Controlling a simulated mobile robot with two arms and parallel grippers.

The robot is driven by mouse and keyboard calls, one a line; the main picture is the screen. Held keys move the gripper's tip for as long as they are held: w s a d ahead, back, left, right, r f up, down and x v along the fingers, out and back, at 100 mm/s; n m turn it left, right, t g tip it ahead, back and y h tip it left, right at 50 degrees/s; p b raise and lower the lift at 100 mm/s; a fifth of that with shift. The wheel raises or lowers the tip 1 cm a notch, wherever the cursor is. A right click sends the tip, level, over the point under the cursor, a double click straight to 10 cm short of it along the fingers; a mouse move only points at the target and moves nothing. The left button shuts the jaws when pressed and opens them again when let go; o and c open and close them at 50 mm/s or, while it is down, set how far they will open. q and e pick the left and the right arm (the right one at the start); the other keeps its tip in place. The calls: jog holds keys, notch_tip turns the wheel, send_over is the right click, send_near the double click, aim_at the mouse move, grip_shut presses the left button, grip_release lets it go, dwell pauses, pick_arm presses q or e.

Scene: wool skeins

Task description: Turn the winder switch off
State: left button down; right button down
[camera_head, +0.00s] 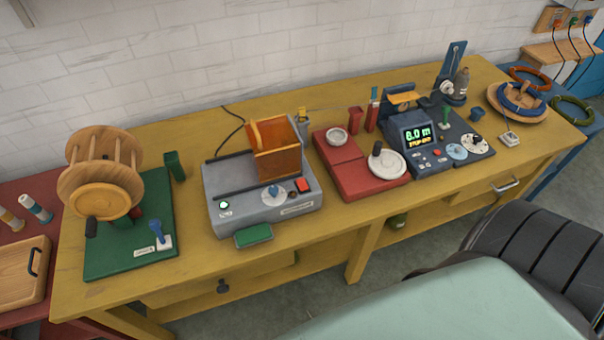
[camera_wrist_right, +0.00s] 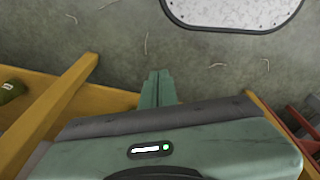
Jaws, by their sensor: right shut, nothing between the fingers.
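A grey machine (camera_head: 262,205) with an amber box (camera_head: 275,148) on top stands mid-bench. Its front carries a red switch (camera_head: 302,185), a dial (camera_head: 272,194) and a green lamp (camera_head: 224,204) that looks lit. I cannot read its label or tell the switch's position. A dark blue machine (camera_head: 440,140) to its right has a lit display (camera_head: 417,136) reading 8.0 m, with small buttons and dials. Which one is the winder is not clear. My right gripper (camera_wrist_right: 158,88) is shut and empty over the floor, away from the machines. My left gripper is not in view.
A green-based wooden reel (camera_head: 105,190) stands at the bench's left end. A red unit (camera_head: 360,170) sits between the two machines. The yellow bench (camera_head: 340,215) has a clear front strip. A bench leg (camera_wrist_right: 62,110) shows left of my right gripper.

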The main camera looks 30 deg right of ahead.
jog(key=w+r+t+p, duration=0.15)
jog(key=w+r, duration=0.25)
jog(key=r, duration=0.7)
jog(key=w+r+t+p, duration=0.15)
jog(key=w+r, duration=0.25)
jog(key=r, duration=0.8)
jog(key=w+r+t+p, duration=0.15)
jog(key=w+r, duration=0.25)
jog(key=r, duration=0.7)
jog(key=w+d+r+m+t+h+p, duration=0.1)
jog(key=w+d+r+m+t+h, duration=0.2)
jog(key=w+d+t, duration=0.5)
jog(key=shift+w+d+r+m+t+h, duration=0.4)
jog(key=shift+w+d+m+h, duration=0.1)
jog(key=shift+w+m, duration=0.6)
